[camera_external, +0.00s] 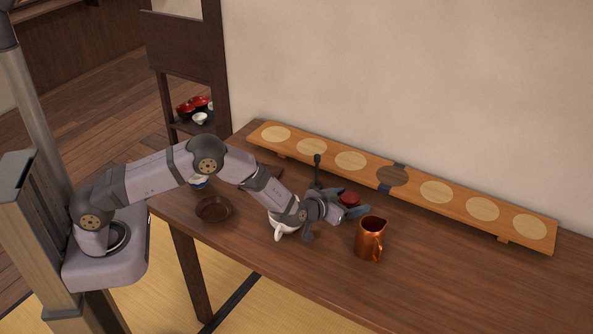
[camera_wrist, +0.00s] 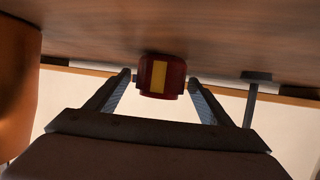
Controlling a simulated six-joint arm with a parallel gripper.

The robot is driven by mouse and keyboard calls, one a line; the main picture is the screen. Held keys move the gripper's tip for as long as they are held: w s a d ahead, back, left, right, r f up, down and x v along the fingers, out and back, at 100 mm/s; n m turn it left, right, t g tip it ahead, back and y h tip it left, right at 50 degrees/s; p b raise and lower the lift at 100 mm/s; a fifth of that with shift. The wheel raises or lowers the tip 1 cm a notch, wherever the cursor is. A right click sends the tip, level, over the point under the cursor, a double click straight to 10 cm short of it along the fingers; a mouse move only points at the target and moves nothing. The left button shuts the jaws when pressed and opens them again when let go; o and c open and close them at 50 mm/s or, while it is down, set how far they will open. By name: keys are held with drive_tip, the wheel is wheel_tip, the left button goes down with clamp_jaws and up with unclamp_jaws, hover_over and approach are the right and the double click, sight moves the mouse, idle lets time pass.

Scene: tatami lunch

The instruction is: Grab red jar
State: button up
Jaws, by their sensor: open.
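The red jar (camera_wrist: 161,77) shows in the wrist view as a small dark red container with a yellow label. It stands on the table, which appears upside down at the top of that view. My gripper (camera_wrist: 160,92) is open, with one finger on each side of the jar's line and the jar centred between the tips. I cannot tell how deep the jar sits between the fingers. In the external view the red jar (camera_external: 349,199) is partly hidden by my gripper (camera_external: 345,208), which is low over the table.
A copper pitcher (camera_external: 370,239) stands close to the right of my gripper. A white pot (camera_external: 284,218) is beneath my wrist. A brown dish (camera_external: 213,209) lies to the left. A long wooden board (camera_external: 418,184) with round inlays runs along the wall behind. The table's right part is clear.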

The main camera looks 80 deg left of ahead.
sight(350, 197)
drive_tip(key=shift+c, duration=0.5)
drive_tip(key=shift+r, duration=0.1)
drive_tip(key=c, duration=1.2)
drive_tip(key=shift+r, duration=0.1)
wheel_tip(350, 197, up, 10)
drive_tip(key=shift+f, duration=0.1)
